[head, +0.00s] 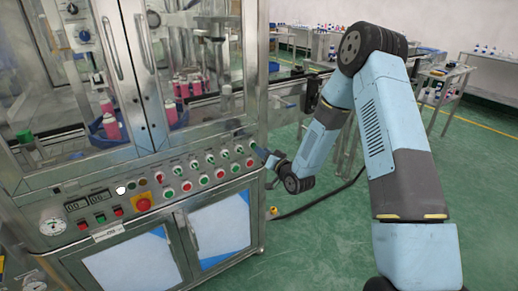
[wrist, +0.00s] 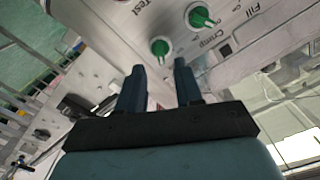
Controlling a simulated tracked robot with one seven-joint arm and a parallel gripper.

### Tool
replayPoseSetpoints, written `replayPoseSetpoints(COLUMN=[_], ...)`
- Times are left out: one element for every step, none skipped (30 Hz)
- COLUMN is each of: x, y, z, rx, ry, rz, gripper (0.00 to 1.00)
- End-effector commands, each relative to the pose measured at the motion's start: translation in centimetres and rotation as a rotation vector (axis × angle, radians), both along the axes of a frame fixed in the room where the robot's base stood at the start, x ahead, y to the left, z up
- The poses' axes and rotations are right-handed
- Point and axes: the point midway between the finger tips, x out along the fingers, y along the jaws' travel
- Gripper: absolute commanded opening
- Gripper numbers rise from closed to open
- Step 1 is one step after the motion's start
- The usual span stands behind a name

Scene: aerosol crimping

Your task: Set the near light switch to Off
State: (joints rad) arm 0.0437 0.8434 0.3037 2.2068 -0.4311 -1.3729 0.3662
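The control panel (head: 158,187) on the machine's front carries rows of green and red knobs and buttons. I cannot make out which knob is the near light switch, or its setting. In the wrist view, a green rotary knob (wrist: 160,47) sits just beyond the fingertips, with a second green knob (wrist: 200,17) up and to its right. Labels reading "Test", "Fill" and what looks like "Crimp" are near them. My gripper (wrist: 159,68) is open and empty, its two dark fingers apart. In the head view my gripper (head: 268,158) is at the panel's right end.
A red emergency-stop button (head: 143,204) is on the panel's left part. Glass doors (head: 115,60) above enclose pink cans (head: 111,128). Tables with bottles (head: 440,90) stand at the back right. A black cable (head: 320,200) lies on the green floor, which is otherwise largely clear.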

Motion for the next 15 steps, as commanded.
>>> replayPoseSetpoints(x=[0.7, 1.1, 1.6, 1.9, 2.2, 2.6, 2.8, 3.0, 3.2, 3.4, 3.5, 3.6, 3.7, 3.7, 3.7], y=[0.5, 0.7, 1.1, 1.3, 1.5, 1.8, 1.9, 2.0, 2.2, 2.3, 2.3, 2.4, 2.5, 2.5, 2.5], z=[0.0, 0.0, 0.0, 0.0, 0.0, 0.0, 0.0, 0.0, 0.0, 0.0, 0.0, 0.0, 0.0, 0.0, 0.0], rx=[0.001, 0.000, 0.001, 0.000, 0.000, 0.001, 0.001, 0.000, 0.000, 0.000, 0.000, 0.000, 0.000, 0.000, 0.000], ry=[-0.001, -0.001, -0.001, 0.000, 0.000, -0.002, -0.001, 0.000, 0.000, 0.000, 0.000, 0.000, 0.000, 0.000, 0.000], rz=[0.000, 0.000, 0.000, 0.001, 0.001, 0.001, 0.000, 0.001, 0.001, 0.000, 0.000, 0.000, 0.000, 0.000, 0.000], gripper=[0.35, 0.35, 0.35, 0.35, 0.35, 0.35, 0.35, 0.35, 0.35, 0.35, 0.35, 0.35, 0.35, 0.35, 0.35])
